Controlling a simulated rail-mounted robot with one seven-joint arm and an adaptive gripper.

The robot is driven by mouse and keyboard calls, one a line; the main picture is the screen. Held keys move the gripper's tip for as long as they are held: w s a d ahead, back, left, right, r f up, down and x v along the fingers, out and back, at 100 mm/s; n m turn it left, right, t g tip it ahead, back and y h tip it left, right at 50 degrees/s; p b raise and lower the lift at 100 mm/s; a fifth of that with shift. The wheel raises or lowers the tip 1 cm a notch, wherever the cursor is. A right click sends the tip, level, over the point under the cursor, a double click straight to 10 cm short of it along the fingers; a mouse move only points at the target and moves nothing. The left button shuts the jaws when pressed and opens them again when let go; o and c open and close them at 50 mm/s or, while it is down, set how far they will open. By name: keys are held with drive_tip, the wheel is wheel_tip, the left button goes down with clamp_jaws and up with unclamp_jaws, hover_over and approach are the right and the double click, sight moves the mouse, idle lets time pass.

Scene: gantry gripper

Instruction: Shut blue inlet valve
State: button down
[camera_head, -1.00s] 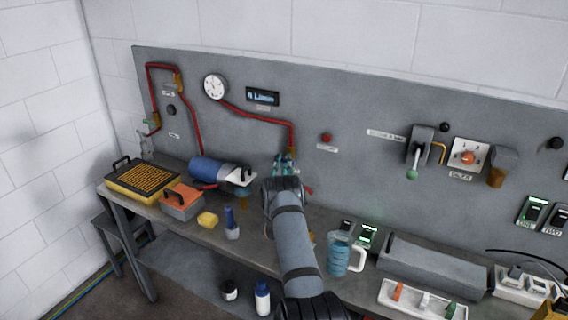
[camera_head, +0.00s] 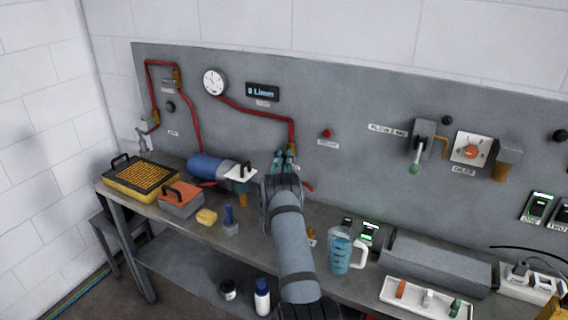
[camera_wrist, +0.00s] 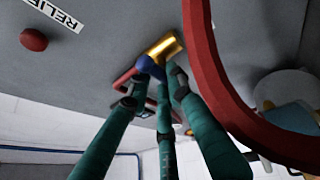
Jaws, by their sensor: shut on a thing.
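The blue inlet valve shows in the wrist view as a small blue handle (camera_wrist: 150,67) against a brass body (camera_wrist: 166,47) on the grey panel. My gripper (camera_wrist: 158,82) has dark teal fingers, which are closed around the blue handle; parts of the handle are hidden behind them. In the head view my gripper (camera_head: 285,160) is at the panel, at the lower end of the red pipe (camera_head: 252,112), and covers the valve's handle. The flow display (camera_head: 263,92) above left appears to read 0 L/min.
A round gauge (camera_head: 214,82) and a red button (camera_head: 327,133) are on the panel near my gripper. A blue cylinder (camera_head: 208,167) lies left of my arm on the bench. In the wrist view a red pipe (camera_wrist: 212,80) curves close beside the fingers.

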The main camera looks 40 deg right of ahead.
drive_tip(key=c, duration=1.6)
unclamp_jaws()
drive_tip(key=shift+o, duration=0.3)
drive_tip(key=v, duration=1.2)
drive_tip(key=x, duration=1.2)
drive_tip(key=shift+r, duration=0.15)
drive_tip(key=shift+p, duration=0.9)
drive_tip(key=shift+n, duration=0.3)
